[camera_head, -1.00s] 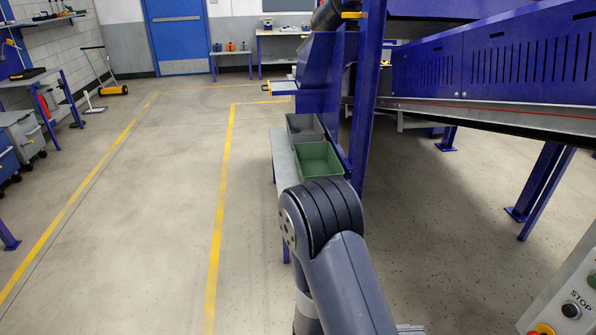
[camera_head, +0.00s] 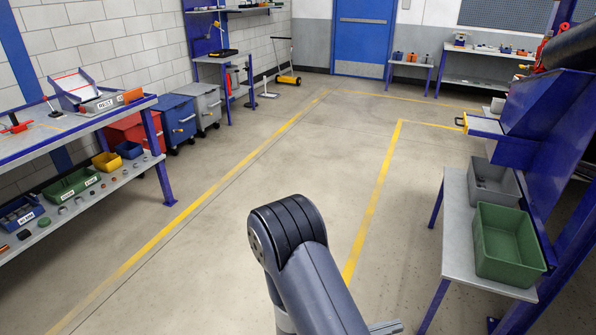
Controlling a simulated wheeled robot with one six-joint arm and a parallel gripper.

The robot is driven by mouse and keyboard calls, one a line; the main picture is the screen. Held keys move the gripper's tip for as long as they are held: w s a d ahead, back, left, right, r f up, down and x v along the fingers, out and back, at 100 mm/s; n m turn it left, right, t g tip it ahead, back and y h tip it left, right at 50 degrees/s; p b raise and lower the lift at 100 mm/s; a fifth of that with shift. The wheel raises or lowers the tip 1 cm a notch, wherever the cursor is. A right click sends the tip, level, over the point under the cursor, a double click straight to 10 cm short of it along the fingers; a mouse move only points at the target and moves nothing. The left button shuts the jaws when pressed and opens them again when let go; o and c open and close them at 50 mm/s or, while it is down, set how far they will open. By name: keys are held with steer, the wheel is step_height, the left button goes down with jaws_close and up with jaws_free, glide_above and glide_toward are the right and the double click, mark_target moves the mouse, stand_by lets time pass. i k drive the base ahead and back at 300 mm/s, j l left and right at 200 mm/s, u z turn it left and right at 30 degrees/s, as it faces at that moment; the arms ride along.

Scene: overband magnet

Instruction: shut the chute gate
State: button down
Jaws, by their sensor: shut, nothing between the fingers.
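The blue chute (camera_head: 545,105) stands at the right. A flat plate with a blue edge, which looks like the chute gate (camera_head: 485,127), sticks out from its left side. A yellow handle (camera_head: 461,121) is at the plate's outer end. My dark grey arm rises at the bottom centre, left of the chute and apart from it.
A grey bench (camera_head: 457,235) below the chute holds a green bin (camera_head: 507,242) and a grey bin (camera_head: 492,182). A workbench (camera_head: 75,125) with a lower shelf of small bins stands at the left. The floor between the yellow lines is clear.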

mark_target(477, 125)
steer(key=i+j, duration=0.1)
steer(key=i, duration=0.55)
steer(key=i+j, duration=0.1)
steer(key=i, duration=0.55)
steer(key=i+j, duration=0.1)
steer(key=i, duration=0.6)
steer(key=i+l+z, duration=0.25)
steer(key=i, duration=0.55)
steer(key=i+l+z, duration=0.25)
steer(key=i, duration=0.55)
steer(key=i+l+z, duration=0.3)
steer(key=l, duration=0.2)
steer(key=i+l+z, duration=0.25)
steer(key=i+l, duration=0.15)
